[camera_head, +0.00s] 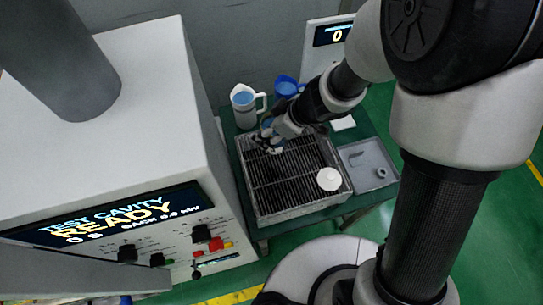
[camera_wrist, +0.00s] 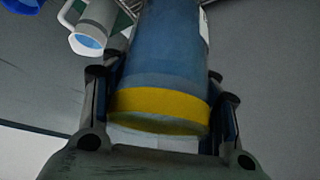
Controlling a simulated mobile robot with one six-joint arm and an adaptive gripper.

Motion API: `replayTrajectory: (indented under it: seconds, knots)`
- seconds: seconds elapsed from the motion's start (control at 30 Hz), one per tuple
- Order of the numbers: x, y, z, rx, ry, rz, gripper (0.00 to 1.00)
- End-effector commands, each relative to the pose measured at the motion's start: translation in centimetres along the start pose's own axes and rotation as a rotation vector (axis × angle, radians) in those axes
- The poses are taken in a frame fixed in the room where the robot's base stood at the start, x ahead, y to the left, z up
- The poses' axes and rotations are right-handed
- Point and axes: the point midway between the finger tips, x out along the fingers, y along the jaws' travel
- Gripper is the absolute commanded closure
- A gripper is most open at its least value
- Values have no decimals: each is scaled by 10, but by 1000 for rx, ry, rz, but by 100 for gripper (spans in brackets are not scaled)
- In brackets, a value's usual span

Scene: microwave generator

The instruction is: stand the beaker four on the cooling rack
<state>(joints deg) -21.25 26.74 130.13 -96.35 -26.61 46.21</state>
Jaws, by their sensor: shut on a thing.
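The beaker (camera_wrist: 170,55) is between the fingers of my gripper (camera_wrist: 162,108) in the wrist view. It looks blue, with a yellow band near the end closest to the camera. My gripper is shut on it. In the camera_head view my gripper (camera_head: 268,142) is over the far left part of the cooling rack (camera_head: 272,190), a dark slatted grid in a grey frame. The beaker shows there only as a small blue patch (camera_head: 267,124), mostly hidden by the gripper. I cannot read its number, nor tell whether it touches the rack.
A white jug (camera_head: 243,105) and a blue jug (camera_head: 287,88) stand behind the rack. A white round piece (camera_head: 328,179) lies on the rack's right front. A grey tray (camera_head: 365,160) is at right. The large white test cavity unit (camera_head: 120,140) borders the left. Most front slats are clear.

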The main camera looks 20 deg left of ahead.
Motion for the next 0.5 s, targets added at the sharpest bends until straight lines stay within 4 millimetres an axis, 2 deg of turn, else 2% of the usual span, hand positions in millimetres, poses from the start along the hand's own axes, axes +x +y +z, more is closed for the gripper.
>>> replayTrajectory:
  seconds: [0.03,0.2,0.33,0.5]
  knots:
    - [20,0,13,3,-2,-2,82]
    - [57,0,37,2,0,-1,82]
    - [80,0,51,1,0,0,82]
    - [92,1,58,1,2,2,82]
